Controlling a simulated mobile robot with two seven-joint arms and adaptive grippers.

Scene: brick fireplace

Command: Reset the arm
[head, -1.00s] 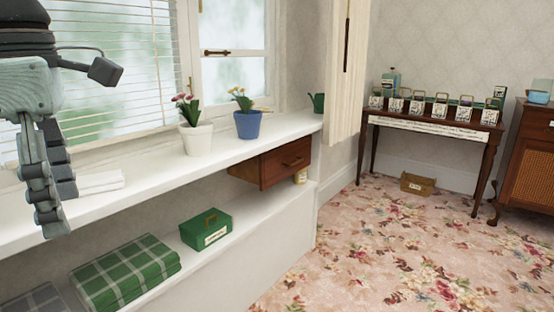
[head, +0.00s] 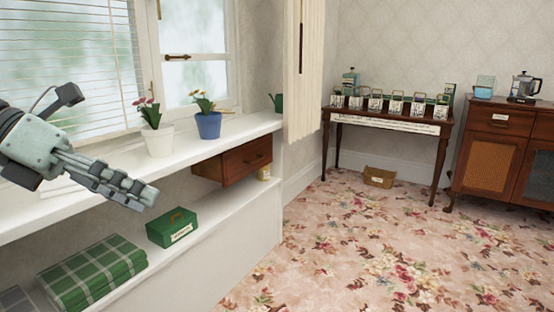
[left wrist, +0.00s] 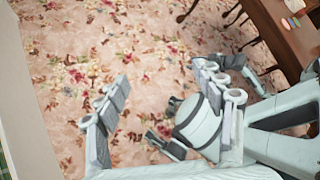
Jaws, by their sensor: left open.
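My left gripper (head: 147,194) reaches in from the left in the head view, in front of the white window shelf, pointing right and slightly down. Its jaws are open and nothing is between them. In the left wrist view, its two fingers (left wrist: 162,80) stand apart over the floral carpet. Other pale and dark parts of my own body show at the lower right of that view. I cannot make out clearly whether my right gripper is among them.
The window shelf (head: 94,203) holds a white pot (head: 158,142) and a blue pot (head: 208,125). Below it are a green box (head: 172,227) and folded green plaid cloth (head: 92,270). A side table (head: 388,124) and cabinet (head: 497,155) stand at the back. The carpet (head: 370,245) is mostly clear.

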